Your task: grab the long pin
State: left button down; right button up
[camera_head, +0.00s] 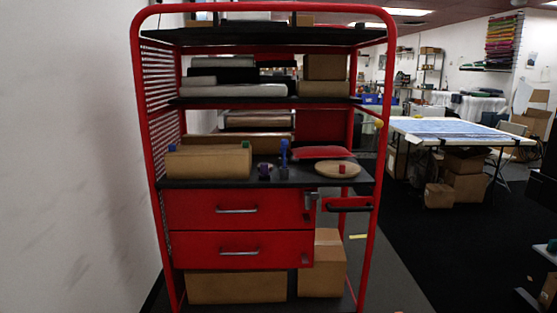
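A red shelf cart (163,110) stands ahead of me. On its middle black shelf (215,183), a tall thin blue upright piece (284,152) stands near the centre. It is the most pin-like thing in view, but it is too small to tell whether it is the long pin. A small purple piece (264,171) stands just left of it. A round wooden disc (328,169) with a small red block (342,169) on it lies to the right. Neither of my grippers is in view.
A cardboard box (208,162) fills the shelf's left, with small blue and green pieces on it. A red pouch (322,152) lies behind the disc. Red drawers (238,193) are below. A white wall (70,150) is close at left; dark floor is open at right.

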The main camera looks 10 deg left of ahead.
aim_at(284, 142)
jog(key=u, duration=0.8)
jog(key=i, duration=0.5)
jog(key=u, duration=0.95)
jog(key=i, duration=1)
jog(key=z, duration=0.6)
jog(key=i, duration=0.8)
jog(key=z, duration=0.95)
jog(key=i, duration=0.25)
